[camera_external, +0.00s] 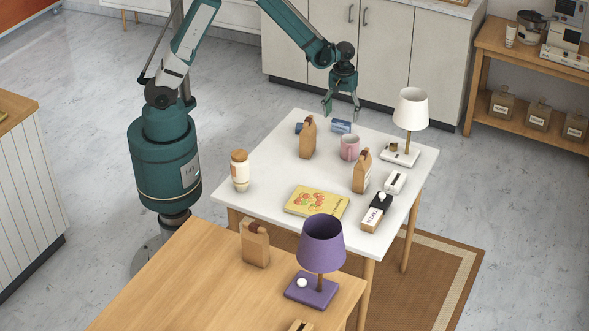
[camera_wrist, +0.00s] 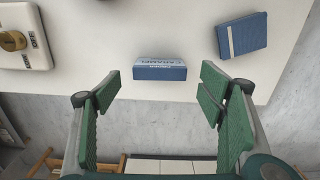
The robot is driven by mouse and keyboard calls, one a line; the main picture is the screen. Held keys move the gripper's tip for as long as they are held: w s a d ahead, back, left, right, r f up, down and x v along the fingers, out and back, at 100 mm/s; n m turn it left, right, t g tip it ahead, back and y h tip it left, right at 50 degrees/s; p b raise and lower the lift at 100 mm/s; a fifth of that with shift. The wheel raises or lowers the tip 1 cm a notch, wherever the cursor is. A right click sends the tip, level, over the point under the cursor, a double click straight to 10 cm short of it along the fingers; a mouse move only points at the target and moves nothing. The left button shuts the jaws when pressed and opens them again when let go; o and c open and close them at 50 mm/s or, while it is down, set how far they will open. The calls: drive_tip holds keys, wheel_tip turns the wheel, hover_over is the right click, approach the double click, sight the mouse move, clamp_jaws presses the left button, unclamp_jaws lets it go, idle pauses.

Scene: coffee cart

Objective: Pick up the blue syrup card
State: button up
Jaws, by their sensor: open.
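A blue card-like block (camera_external: 341,126) lies at the far edge of the white table. My gripper (camera_external: 342,111) is open and empty above the far edge. In the wrist view my gripper's fingers (camera_wrist: 160,88) stand either side of the lettered block, apart from it.
A brown bag (camera_external: 308,138), a pink mug (camera_external: 349,149) and a white lamp (camera_external: 410,110) stand near the blue items. The lamp's base (camera_wrist: 22,50) shows in the wrist view. A jar (camera_external: 240,172) and a yellow book (camera_external: 317,202) are on the nearer part.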

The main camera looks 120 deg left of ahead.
sight(341, 121)
drive_tip(key=shift+d+f+b, duration=0.15)
drive_tip(key=shift+f+b, duration=0.55)
drive_tip(key=shift+f, duration=1.9)
drive_tip(key=c, duration=1)
